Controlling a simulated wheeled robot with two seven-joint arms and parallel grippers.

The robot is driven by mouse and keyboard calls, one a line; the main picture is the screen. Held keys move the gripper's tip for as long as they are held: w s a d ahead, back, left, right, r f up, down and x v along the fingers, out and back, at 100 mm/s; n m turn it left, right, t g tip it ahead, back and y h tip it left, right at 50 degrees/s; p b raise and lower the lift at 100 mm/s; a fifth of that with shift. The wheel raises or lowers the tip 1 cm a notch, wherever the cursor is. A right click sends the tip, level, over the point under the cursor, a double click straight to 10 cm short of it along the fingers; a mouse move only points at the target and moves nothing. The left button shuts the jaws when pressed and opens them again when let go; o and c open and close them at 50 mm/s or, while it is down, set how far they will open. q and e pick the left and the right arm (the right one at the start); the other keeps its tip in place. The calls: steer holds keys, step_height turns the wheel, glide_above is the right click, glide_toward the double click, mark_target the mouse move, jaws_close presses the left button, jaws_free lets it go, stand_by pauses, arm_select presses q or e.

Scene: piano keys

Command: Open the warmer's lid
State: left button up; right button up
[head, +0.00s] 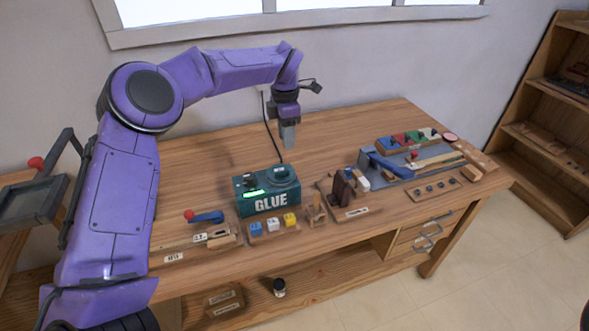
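The warmer (270,204) is a teal box marked GLUE, standing on the workbench left of its middle. Its lid (282,177) is a round teal cover with a dark handle on the right part of the top, and it looks closed. A green lit display shows on the left part. My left gripper (288,136) hangs pointing down in the air, above and behind the warmer and apart from it. Its fingers look like one grey block from here, so I cannot tell if they are open. My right gripper is not in view.
A blue-grey fixture (385,167) and parts tray fill the right side. A black cord (269,130) runs behind the warmer. The back left bench is clear.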

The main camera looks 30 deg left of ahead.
mark_target(286, 171)
arm_select(q)
steer(key=f, duration=0.1)
steer(key=s+f, duration=0.1)
steer(key=f, duration=0.1)
steer(key=shift+d, duration=0.1)
steer(key=f, duration=0.2)
steer(key=f+p, duration=0.1)
steer(key=f, duration=0.4)
steer(key=shift+w+a+f, duration=0.1)
steer(key=shift+w+a, duration=0.15)
steer(key=shift+w, duration=0.05)
steer(key=shift+s+d+f, duration=0.1)
steer(key=shift+s+f, duration=0.05)
steer(key=shift+f, duration=0.45)
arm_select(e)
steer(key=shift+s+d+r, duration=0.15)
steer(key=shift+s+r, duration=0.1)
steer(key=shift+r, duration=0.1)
arm_select(q)
jaws_close()
